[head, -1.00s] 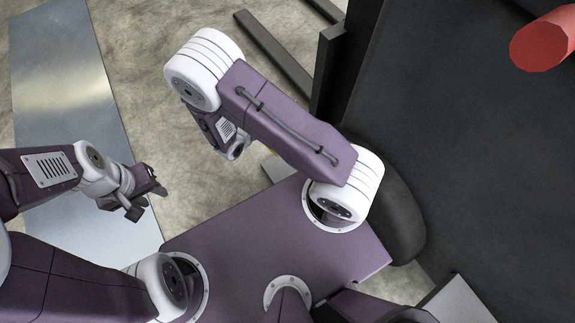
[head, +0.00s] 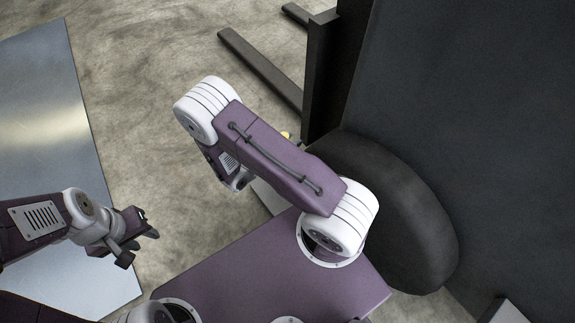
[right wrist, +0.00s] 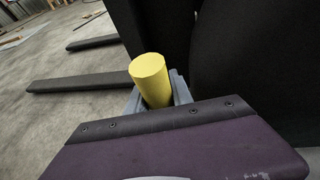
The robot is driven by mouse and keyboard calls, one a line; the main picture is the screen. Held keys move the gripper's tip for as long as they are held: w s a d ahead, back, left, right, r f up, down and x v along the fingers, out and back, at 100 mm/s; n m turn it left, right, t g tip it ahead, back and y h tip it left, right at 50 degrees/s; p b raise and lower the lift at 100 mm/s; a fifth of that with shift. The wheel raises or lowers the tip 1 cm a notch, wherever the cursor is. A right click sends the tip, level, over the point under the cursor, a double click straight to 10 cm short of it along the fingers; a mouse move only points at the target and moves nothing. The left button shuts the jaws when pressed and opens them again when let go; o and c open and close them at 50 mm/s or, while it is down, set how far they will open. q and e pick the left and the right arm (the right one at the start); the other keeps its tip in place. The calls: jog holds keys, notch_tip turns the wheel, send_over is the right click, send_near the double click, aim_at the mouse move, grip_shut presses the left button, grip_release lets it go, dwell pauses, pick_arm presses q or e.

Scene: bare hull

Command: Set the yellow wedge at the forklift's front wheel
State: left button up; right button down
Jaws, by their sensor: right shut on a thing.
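The yellow wedge (right wrist: 150,80) shows in the right wrist view as a yellow piece with a round end; the rest of its shape is hidden. My right gripper (right wrist: 158,98) is shut on it. In the head view only a small bit of the wedge (head: 286,135) shows past my right forearm, which hides that gripper. The forklift's front wheel (head: 405,215), large and dark, is to the right of the wedge there. In the right wrist view the dark wheel (right wrist: 250,70) fills the right side. My left gripper (head: 139,243) is open and empty at the left.
The forklift's dark body (head: 480,120) fills the right, with its upright mast (head: 322,75) and forks (head: 262,68) low over the floor. A shiny metal plate (head: 50,150) lies at the left. Bare concrete floor (head: 145,110) lies between plate and forks.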

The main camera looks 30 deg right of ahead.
notch_tip(320, 180, down, 7)
jog(key=b, duration=0.4)
jog(key=shift+r, duration=0.25)
jog(key=c, duration=1.4)
grip_release()
